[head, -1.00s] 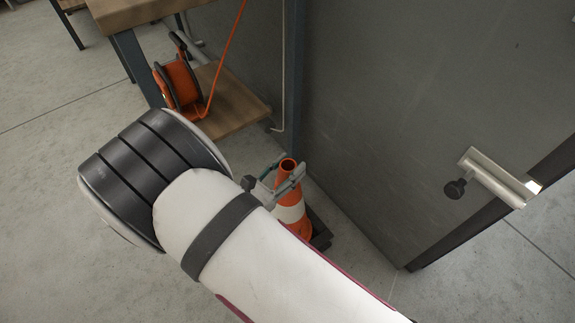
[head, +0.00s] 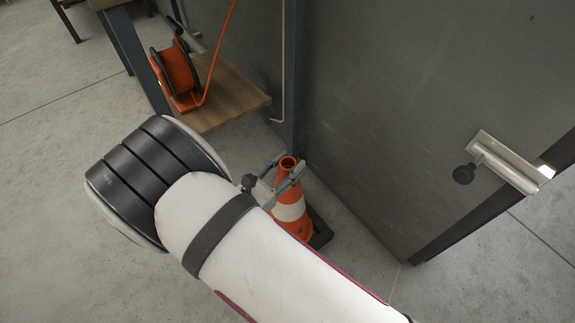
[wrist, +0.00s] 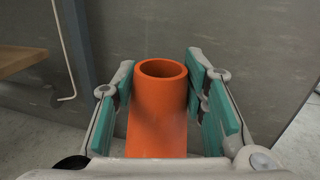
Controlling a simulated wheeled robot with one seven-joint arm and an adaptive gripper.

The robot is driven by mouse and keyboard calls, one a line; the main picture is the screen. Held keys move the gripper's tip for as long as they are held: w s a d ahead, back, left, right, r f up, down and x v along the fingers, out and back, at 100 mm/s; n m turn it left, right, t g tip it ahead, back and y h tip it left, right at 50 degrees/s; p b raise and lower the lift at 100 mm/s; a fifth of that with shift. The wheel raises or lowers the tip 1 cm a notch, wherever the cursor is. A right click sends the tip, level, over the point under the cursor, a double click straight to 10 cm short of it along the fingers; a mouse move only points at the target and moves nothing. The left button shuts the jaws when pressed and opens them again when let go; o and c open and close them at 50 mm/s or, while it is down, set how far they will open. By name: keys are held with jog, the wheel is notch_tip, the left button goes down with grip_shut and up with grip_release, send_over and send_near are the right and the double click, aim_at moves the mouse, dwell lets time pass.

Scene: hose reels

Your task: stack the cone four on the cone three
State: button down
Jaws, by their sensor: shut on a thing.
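An orange cone (head: 291,212) with a white band and a dark square base stands upright near the grey wall in the head view. My gripper (head: 286,172) is shut on its upper part. The open round top of the cone (wrist: 161,110) shows between the green pads of my gripper (wrist: 160,82) in the wrist view. Only one cone shows clearly. I cannot tell whether it is cone three or cone four, or whether another is nested under it. My arm hides the floor in front of the cone.
An orange hose reel (head: 181,72) sits on a low wooden shelf (head: 235,100) at the upper left. A grey panel (head: 400,110) with a metal handle (head: 508,163) stands close to the cone at right. Concrete floor at left is clear.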

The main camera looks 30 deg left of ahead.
jog(key=shift+f, duration=0.35)
jog(key=c, duration=0.9)
grip_release()
jog(key=s, duration=0.2)
jog(key=s+a, duration=0.1)
jog(key=s, duration=0.4)
jog(key=shift+s+a, duration=0.15)
jog(key=shift+s, duration=0.05)
